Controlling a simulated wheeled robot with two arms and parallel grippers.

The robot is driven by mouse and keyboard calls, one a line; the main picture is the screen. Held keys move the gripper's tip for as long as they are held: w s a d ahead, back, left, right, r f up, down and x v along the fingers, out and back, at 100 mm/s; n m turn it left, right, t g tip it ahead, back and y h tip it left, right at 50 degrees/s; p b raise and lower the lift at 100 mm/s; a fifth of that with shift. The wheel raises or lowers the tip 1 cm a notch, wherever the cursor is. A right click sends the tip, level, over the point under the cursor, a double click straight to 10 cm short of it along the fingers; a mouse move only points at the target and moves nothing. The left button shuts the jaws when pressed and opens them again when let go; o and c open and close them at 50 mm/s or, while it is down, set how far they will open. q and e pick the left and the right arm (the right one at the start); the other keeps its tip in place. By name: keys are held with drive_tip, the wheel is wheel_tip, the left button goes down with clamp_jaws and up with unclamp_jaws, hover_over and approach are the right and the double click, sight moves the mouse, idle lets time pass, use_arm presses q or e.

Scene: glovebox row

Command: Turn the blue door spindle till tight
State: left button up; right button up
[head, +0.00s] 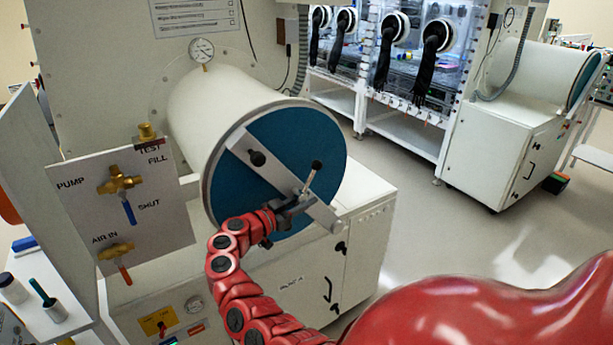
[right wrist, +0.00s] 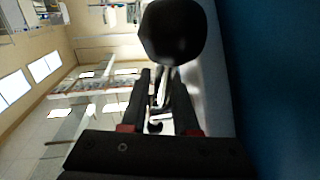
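The round blue door (head: 298,142) closes the end of a white cylindrical chamber. A grey metal bar (head: 246,145) crosses it slantwise, with a black knob at its upper left. The door spindle's handle (head: 311,178) is a metal rod with a black ball end, standing out from the bar and tilted up right. My right gripper (head: 287,206) is at this rod in front of the door. In the right wrist view the fingers (right wrist: 160,92) flank the rod closely, and the black ball end (right wrist: 172,31) stands past the tips. The spindle hub is partly hidden. My left gripper is out of view.
A valve panel (head: 110,210) with brass valves stands left of the chamber, and a gauge (head: 201,50) sits on top. A white cabinet (head: 362,235) is below the door. Gloveboxes (head: 415,60) stand behind.

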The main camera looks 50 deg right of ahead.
drive_tip(key=w+a+b, duration=0.2)
drive_tip(key=a+b, duration=0.2)
drive_tip(key=a, duration=1.2)
drive_tip(key=shift+a, duration=0.35)
drive_tip(key=shift+s, duration=0.1)
